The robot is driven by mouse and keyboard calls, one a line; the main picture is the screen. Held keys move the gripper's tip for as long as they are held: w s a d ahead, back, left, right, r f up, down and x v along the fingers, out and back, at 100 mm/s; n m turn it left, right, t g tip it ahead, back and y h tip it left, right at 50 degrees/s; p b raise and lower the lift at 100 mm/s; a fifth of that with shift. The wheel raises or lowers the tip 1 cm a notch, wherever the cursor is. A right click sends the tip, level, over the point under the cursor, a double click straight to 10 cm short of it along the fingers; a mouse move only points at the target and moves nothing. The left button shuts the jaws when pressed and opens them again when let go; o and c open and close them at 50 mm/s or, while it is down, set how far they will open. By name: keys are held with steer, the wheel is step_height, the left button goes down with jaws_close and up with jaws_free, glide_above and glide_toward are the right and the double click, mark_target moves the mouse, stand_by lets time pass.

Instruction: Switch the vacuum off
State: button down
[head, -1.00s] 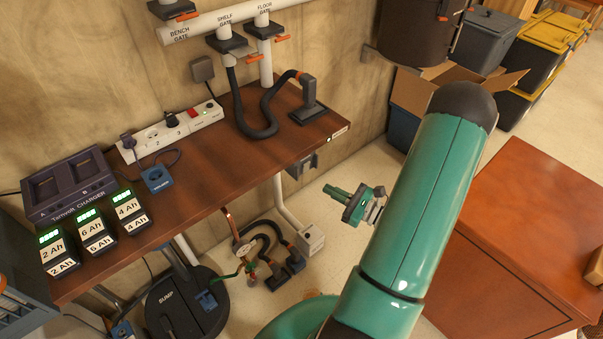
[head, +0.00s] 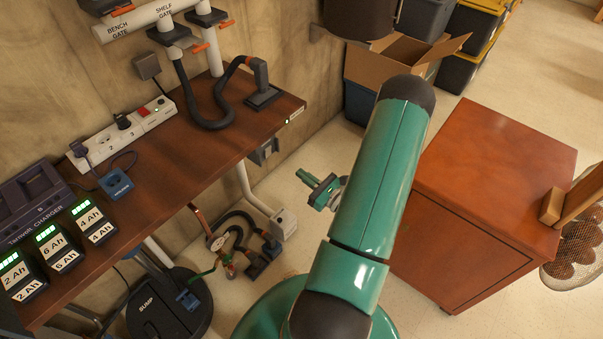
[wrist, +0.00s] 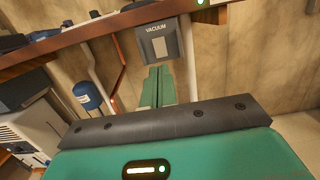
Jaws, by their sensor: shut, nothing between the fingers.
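The vacuum switch (wrist: 158,42) is a grey box labelled VACUUM with a pale rectangular plate, mounted under the bench's front edge. In the head view it shows small and side-on (head: 264,150), and its setting cannot be read. My gripper (wrist: 157,72) is shut and empty. Its green fingers point at the switch and appear just below the box in the wrist view; whether they touch it is unclear there. In the head view my gripper (head: 300,174) is in front of the bench, to the lower right of the switch and apart from it.
The wooden bench (head: 172,150) carries a power strip (head: 128,133), a charger (head: 28,204) and battery packs. Pipes and a sump lid (head: 170,308) are below it. A red-brown cabinet (head: 490,185) stands right of my arm. Pale floor lies between bench and cabinet.

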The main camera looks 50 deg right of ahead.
mark_target(269, 149)
steer(key=w, duration=0.3)
steer(key=w+r, duration=0.1)
steer(key=w, duration=0.7)
steer(key=shift+w+a+r, duration=0.2)
steer(key=shift+w+r, duration=0.2)
steer(key=shift+w, duration=0.1)
steer(key=shift+s, duration=0.1)
